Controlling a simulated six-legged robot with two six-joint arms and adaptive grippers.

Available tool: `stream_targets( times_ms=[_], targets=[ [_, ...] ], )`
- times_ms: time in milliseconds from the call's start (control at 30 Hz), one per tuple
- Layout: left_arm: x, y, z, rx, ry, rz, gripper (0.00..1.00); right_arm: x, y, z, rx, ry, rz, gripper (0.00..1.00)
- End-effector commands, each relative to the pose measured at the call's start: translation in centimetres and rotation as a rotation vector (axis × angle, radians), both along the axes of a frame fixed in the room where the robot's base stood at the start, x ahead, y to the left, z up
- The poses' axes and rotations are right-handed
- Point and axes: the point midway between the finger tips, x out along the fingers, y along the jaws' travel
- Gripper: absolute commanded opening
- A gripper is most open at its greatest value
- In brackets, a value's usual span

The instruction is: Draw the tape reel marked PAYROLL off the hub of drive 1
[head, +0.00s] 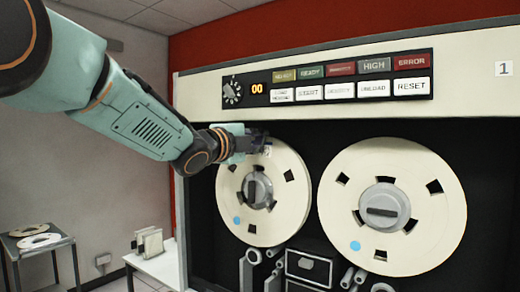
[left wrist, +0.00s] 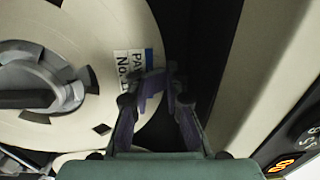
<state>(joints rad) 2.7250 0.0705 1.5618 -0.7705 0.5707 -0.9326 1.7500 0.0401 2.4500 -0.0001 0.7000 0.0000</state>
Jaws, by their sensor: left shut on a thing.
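The cream tape reel (head: 232,208) sits around the left hub (head: 257,190) of the drive marked 1 (head: 503,68). In the left wrist view this reel (left wrist: 100,28) carries a white and blue label (left wrist: 128,68), partly covered, reading "PA" and "No.1". My left gripper (head: 264,146) is at the reel's upper rim. In the left wrist view its fingers (left wrist: 160,88) are shut on the rim beside the label. The hub's grey knob (left wrist: 40,88) shows in the reel's centre. My right gripper is in neither view.
A second cream reel (head: 335,205) is on the right hub (head: 384,208). The button panel (head: 340,80) is above the reels. A small dark table (head: 38,252) with reels stands at the left, and a white bench (head: 155,268) with upright cards stands beside the drive.

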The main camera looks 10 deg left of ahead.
Motion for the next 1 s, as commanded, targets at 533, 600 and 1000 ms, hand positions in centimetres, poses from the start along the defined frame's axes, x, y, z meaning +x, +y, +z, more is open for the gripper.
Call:
stream_targets(
  times_ms=[533, 600, 1000],
  targets=[
    [0.23, 0.02, -2.80, 0.012, 0.057, 0.007, 0.00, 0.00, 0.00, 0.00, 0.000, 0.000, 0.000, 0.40],
    [0.23, 0.02, -2.77, 0.012, 0.057, 0.007, 0.00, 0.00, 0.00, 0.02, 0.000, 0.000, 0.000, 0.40],
    [0.22, 0.03, -2.58, 0.012, 0.057, 0.007, 0.00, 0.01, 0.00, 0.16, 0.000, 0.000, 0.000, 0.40]
  ],
)
